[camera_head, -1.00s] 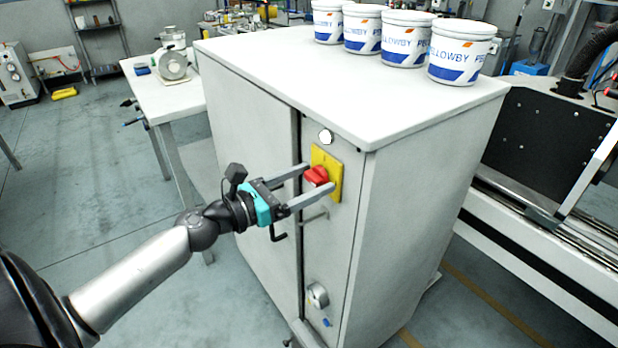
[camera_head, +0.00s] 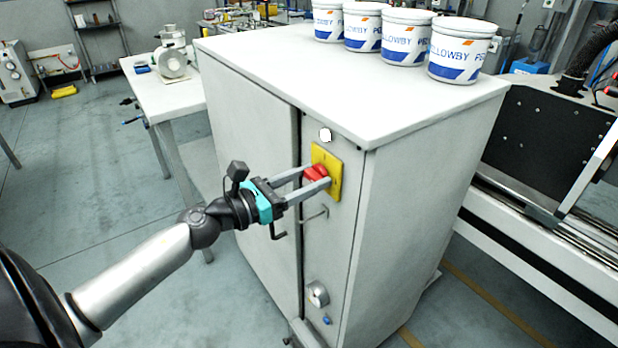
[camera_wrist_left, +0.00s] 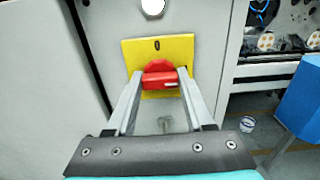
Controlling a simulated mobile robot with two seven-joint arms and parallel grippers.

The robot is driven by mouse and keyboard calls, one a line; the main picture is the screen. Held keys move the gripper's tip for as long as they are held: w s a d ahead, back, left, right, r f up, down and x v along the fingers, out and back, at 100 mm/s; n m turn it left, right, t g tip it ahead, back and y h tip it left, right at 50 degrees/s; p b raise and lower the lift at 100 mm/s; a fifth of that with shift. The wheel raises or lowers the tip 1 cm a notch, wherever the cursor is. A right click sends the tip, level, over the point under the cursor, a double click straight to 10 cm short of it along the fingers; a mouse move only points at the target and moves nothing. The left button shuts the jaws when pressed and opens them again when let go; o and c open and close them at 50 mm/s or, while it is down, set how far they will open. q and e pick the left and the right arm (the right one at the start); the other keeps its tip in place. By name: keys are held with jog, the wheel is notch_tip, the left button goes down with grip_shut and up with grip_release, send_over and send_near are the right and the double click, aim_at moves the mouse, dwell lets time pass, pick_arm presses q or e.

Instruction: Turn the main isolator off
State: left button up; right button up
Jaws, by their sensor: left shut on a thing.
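The main isolator is a red rotary knob (camera_head: 316,173) on a yellow plate (camera_head: 333,165), on the front of a grey cabinet. My left gripper (camera_head: 315,176) is shut on the red knob, one finger on each side of it. In the left wrist view the knob (camera_wrist_left: 159,75) sits between the fingertips (camera_wrist_left: 160,80), its grip bar lying roughly crosswise. A "0" mark shows at the top of the yellow plate (camera_wrist_left: 182,49); other marks on the plate are hidden. My right gripper is not in view.
A bent handle (camera_head: 315,215) projects below the plate, and a round silver dial (camera_head: 317,293) sits lower. A white round disc (camera_head: 325,135) is above. Several labelled tubs (camera_head: 403,38) stand on the cabinet top (camera_head: 300,75). The floor at left is open.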

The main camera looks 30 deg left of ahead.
pick_arm(q)
grip_shut()
jog(key=n+p, duration=0.3)
jog(key=n, duration=0.1)
jog(key=shift+r+n, duration=0.15)
jog(key=shift+n, duration=0.15)
jog(key=n+p, duration=0.3)
jog(key=n, duration=0.1)
jog(key=shift+n, duration=0.3)
jog(key=n+p, duration=0.3)
jog(key=n, duration=0.1)
jog(key=shift+n+p, duration=1.35)
jog(key=shift+n, duration=0.95)
